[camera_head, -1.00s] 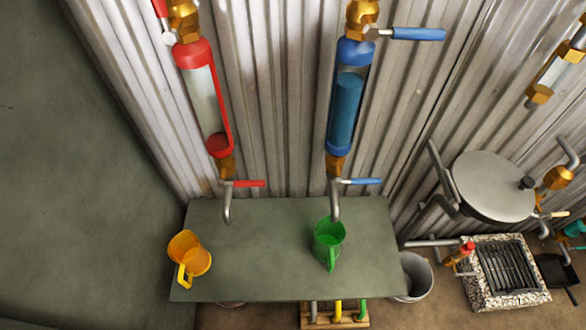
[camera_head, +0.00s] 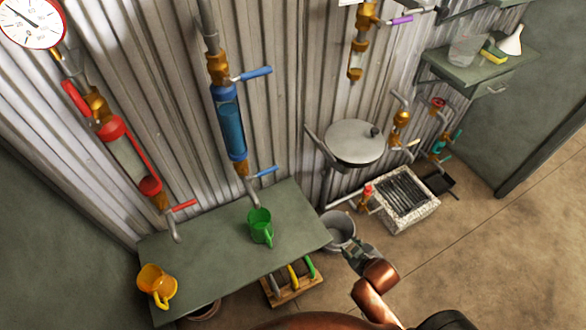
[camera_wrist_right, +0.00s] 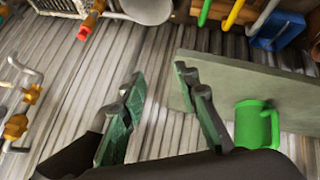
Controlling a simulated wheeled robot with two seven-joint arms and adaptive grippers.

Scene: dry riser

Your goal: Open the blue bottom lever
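The blue bottom lever (camera_head: 262,172) sticks out to the right from the tap under the blue sight tube (camera_head: 231,125). Its tap spout hangs over the green table (camera_head: 205,262). A blue top lever (camera_head: 252,73) sits at the tube's upper end. A green jug (camera_head: 260,226) stands on the table below the spout; it also shows in the right wrist view (camera_wrist_right: 250,125). My right gripper (camera_head: 360,252) is low and to the right of the table, apart from the lever. In the wrist view its fingers (camera_wrist_right: 163,100) are spread and empty. The left gripper is out of view.
A red sight tube (camera_head: 132,160) with red levers is at left. An orange jug (camera_head: 156,284) stands on the table's front left. A grey bucket (camera_head: 340,229), a round-lidded vessel (camera_head: 354,143) and a stone grill (camera_head: 404,200) are right of the table. Floor at right is clear.

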